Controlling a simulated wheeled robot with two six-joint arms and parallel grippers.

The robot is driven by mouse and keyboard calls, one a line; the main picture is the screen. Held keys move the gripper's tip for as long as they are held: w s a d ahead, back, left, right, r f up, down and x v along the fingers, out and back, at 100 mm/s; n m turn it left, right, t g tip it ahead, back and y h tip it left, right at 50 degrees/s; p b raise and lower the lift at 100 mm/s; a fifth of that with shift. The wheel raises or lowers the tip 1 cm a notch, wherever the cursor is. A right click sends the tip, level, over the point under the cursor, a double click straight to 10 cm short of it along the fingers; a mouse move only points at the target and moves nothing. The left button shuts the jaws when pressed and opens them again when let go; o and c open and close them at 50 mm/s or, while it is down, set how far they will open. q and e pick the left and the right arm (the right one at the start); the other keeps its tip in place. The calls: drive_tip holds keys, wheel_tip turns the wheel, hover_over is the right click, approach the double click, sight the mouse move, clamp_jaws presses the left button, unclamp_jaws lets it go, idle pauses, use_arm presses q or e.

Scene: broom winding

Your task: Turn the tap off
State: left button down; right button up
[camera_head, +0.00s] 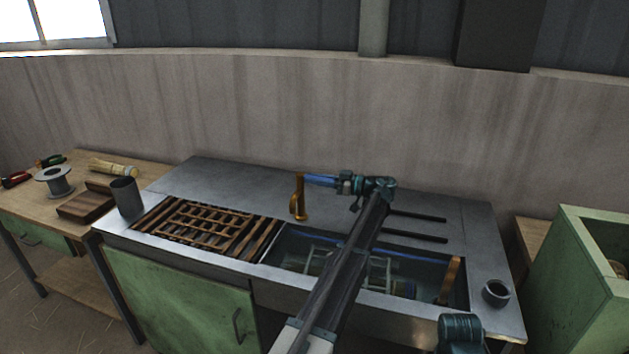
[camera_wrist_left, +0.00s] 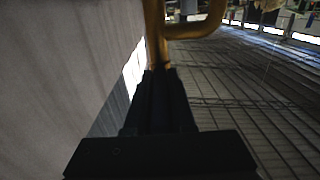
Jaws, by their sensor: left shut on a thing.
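The tap (camera_head: 298,205) is a brass upright piece at the back edge of the sink (camera_head: 272,262), left of the middle in the head view. My left gripper (camera_head: 308,180) reaches it from the right, with its fingertips at the top of the tap. In the left wrist view, the dark fingers (camera_wrist_left: 157,75) are closed on a brass pipe (camera_wrist_left: 154,40), which has a curved branch to the right. My left arm crosses in front of the sink and hides part of it. Whether water runs from the tap cannot be told. My right gripper is not in view.
A wooden slatted rack (camera_head: 205,227) lies left of the sink. A dark cup (camera_head: 126,196) stands at the counter's left end and a small cup (camera_head: 496,292) at its right. A green cabinet (camera_head: 570,270) stands on the right. A wooden table (camera_head: 85,165) stands on the left.

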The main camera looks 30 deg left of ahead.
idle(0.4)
use_arm(q)
drive_tip(key=c, duration=0.8)
unclamp_jaws()
drive_tip(key=shift+o, duration=0.2)
drive_tip(key=w+d, duration=0.2)
drive_tip(key=d, duration=1.1)
drive_tip(key=shift+w+d, duration=0.25)
drive_tip(key=shift+w, duration=0.05)
